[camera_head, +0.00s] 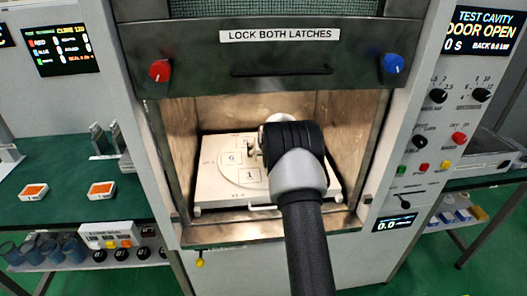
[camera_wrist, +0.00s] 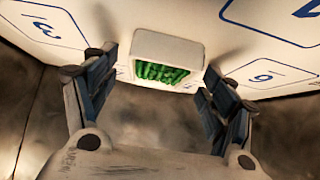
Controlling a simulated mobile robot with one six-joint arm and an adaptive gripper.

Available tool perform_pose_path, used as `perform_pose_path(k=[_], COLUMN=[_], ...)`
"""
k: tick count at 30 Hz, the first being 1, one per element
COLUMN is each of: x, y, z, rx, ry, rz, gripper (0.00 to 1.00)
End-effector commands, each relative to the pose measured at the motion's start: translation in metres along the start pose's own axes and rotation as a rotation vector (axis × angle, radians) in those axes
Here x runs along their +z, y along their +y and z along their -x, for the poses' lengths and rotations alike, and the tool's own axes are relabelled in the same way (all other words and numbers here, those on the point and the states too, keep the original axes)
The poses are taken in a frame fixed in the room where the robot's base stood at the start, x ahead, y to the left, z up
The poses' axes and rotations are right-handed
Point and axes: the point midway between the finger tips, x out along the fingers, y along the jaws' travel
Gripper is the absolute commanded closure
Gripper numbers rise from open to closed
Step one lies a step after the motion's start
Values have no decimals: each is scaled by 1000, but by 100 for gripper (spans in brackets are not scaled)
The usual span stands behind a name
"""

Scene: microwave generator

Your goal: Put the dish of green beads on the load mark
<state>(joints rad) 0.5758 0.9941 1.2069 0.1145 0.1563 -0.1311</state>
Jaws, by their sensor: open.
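The dish of green beads (camera_wrist: 167,48) is a small white square dish with green beads showing inside. In the wrist view it sits on or just above the pale numbered board, upper middle. My gripper (camera_wrist: 160,76) is open, with one finger on each side of the dish; whether either touches it I cannot tell. In the head view my wrist hides the gripper and the dish. The pale board (camera_head: 208,188) lies inside the open cavity and bears outlined squares, including ones marked 6 (camera_head: 232,158) and 1 (camera_head: 249,175). I cannot tell which is the load mark.
Metal cavity walls (camera_head: 172,140) stand close around my arm. The raised door (camera_head: 275,65) hangs above, with a red knob (camera_head: 160,71) and a blue knob (camera_head: 391,64). Two dishes with orange contents (camera_head: 34,191) (camera_head: 102,190) sit on the green bench at left.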

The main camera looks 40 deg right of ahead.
Motion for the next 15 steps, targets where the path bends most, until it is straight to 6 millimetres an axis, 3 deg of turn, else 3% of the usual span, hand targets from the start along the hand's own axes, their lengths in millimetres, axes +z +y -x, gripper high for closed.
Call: perform_pose_path(k=[5,8,15], x=[-1,-1,-1], y=[0,0,0], z=[8,22,73], rx=[0,0,0], ry=[1,0,2], rz=[0,-1,0], gripper=[23,23,23])
